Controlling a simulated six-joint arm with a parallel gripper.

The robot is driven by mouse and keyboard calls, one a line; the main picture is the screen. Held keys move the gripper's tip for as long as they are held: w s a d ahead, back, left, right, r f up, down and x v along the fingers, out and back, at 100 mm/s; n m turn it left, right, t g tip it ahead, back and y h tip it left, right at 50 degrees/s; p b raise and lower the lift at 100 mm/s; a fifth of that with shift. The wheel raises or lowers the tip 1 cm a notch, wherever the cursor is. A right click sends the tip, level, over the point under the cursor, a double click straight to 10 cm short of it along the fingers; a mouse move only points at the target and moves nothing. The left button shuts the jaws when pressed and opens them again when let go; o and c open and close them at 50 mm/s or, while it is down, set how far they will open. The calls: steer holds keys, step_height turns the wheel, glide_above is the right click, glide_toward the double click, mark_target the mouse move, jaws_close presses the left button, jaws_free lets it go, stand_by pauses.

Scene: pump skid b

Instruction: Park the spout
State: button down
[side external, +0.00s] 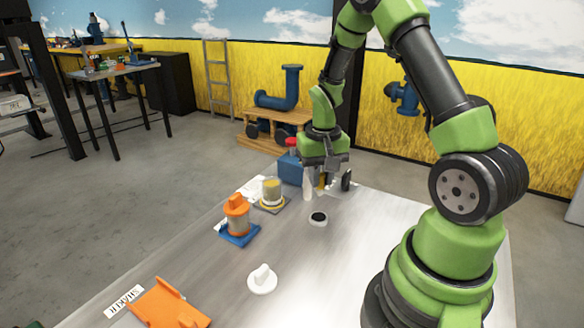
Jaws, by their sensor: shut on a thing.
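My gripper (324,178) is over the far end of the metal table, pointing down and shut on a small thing. A white tapered piece (307,186) shows just under its left side; it looks like the spout, but I cannot tell whether the jaws hold it. A narrow yellow piece (322,182) shows below the middle of the gripper and a dark upright piece (347,180) at its right. A white ring with a dark opening (318,219) stands on the table in front of the gripper. The jaw contact is too small to make out.
An orange-topped part on a blue base (238,221) and a yellow-and-white cylinder (271,193) stand left of the gripper. A white knobbed disc (262,280) and an orange tray (168,304) lie nearer. A blue box (290,169) is behind. The table's middle right is clear.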

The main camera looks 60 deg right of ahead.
steer(key=c, duration=1)
jaws_free()
steer(key=shift+c, duration=0.2)
steer(key=shift+r, duration=3.05)
